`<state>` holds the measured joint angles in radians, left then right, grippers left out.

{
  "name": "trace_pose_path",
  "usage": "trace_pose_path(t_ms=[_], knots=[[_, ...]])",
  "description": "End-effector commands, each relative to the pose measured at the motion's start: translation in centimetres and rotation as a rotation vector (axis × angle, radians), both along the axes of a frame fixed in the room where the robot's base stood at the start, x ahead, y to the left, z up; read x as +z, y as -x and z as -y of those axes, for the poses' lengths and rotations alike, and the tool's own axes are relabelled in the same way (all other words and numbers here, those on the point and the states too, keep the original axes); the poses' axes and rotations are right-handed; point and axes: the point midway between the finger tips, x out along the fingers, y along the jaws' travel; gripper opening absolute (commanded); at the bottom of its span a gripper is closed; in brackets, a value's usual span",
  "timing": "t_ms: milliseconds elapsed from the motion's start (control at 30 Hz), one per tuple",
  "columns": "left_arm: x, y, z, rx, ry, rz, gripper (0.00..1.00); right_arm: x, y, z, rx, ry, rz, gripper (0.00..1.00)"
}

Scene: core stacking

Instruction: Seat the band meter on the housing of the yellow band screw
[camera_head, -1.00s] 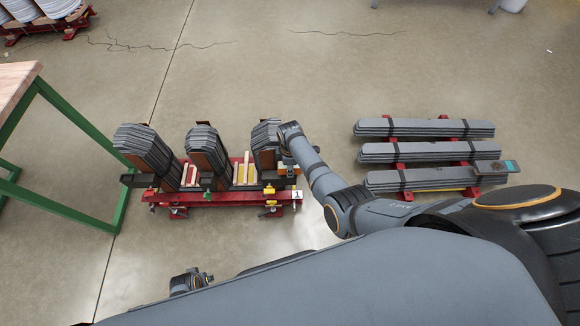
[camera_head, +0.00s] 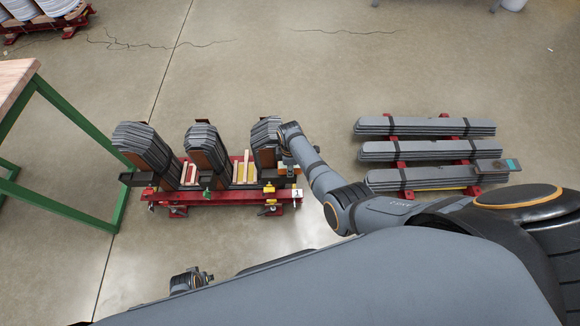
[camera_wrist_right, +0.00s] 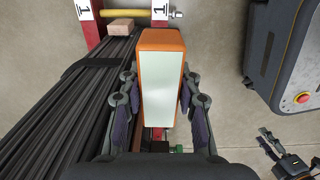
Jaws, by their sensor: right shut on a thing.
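The band meter (camera_wrist_right: 163,85) is an orange box with a pale, blank face. My right gripper (camera_wrist_right: 158,100) is shut on its sides, beside the right-hand core stack. In the head view, the meter's orange edge (camera_head: 289,169) shows just below my right wrist, over the red frame's right end. The yellow band screw (camera_head: 269,187) is at the front of that frame, just left of and below the meter. In the wrist view its housing is hidden, so contact cannot be told. My left gripper (camera_head: 192,281) is low, in front of the frame; its jaw opening is unclear.
A green band screw (camera_head: 207,193) sits farther left on the red frame (camera_head: 225,198). Three core stacks stand on it. A green-legged table (camera_head: 80,118) stands at left.

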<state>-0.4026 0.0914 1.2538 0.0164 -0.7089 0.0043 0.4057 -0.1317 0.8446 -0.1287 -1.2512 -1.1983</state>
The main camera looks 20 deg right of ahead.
Motion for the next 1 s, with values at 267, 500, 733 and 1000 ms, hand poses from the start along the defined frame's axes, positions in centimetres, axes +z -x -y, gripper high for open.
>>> trace_pose_path(t_ms=[267,500,733,1000], knots=[[-0.7,0.0,0.0,0.000,0.000,0.000,0.40,-0.8,-0.1,0.0,0.000,0.000,0.001,0.00],[-0.7,0.0,0.0,0.000,0.000,0.000,0.40,-0.9,0.0,0.0,0.000,0.000,0.001,0.51],[-0.7,0.0,0.0,0.000,0.000,0.000,0.40,-0.9,0.0,0.0,0.000,0.000,0.000,0.60],[-0.7,0.0,0.0,0.000,0.000,0.000,0.40,0.1,0.0,-0.1,0.000,-0.001,0.001,0.60]])
